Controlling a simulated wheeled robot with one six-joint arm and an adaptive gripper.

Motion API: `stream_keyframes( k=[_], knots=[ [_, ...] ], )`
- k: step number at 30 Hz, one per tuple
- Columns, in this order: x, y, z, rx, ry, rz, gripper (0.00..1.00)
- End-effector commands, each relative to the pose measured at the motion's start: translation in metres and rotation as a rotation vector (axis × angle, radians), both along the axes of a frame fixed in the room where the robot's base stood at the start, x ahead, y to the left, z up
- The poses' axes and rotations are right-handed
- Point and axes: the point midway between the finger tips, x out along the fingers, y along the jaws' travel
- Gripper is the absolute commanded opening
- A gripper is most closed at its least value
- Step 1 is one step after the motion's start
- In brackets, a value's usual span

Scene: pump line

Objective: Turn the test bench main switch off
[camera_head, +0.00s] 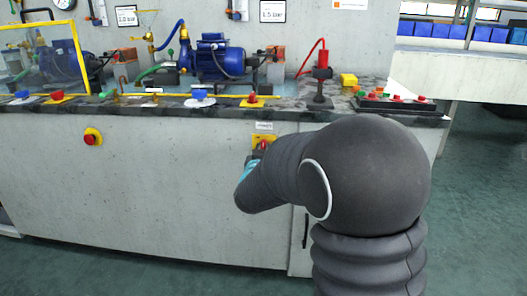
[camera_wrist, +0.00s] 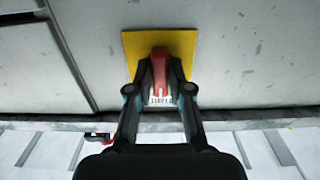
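The main switch is a red rotary handle (camera_head: 263,145) on a yellow plate (camera_head: 271,139), set in the front of the bench under a small label. In the wrist view the red handle (camera_wrist: 161,62) stands lengthwise in the picture, in front of the yellow plate (camera_wrist: 131,46). My gripper (camera_wrist: 161,75) has one finger on each side of the handle, close against it, and appears shut on it. In the head view my arm hides most of my gripper (camera_head: 252,162) and the lower part of the switch.
A red emergency button (camera_head: 92,138) on a yellow plate is further left on the bench front (camera_head: 160,200). Above are the dark worktop edge, a blue pump (camera_head: 215,60), a red-topped stand (camera_head: 321,85) and a control box (camera_head: 394,103). Open floor lies to the right.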

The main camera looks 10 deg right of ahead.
Motion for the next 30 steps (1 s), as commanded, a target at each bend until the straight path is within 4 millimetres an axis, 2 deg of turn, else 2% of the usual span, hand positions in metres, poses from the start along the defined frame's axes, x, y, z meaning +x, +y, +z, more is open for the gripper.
stream_keyframes(
  k=[12,16,20,30],
  knots=[
    [0.0,0.001,0.001,0.002,-0.002,0.002,0.42],
    [-0.007,0.004,0.001,0.002,-0.002,0.003,0.42],
    [-0.024,0.01,0.001,0.002,-0.002,0.004,0.42],
    [-0.087,0.029,0.001,0.002,-0.003,0.002,0.42]
  ],
)
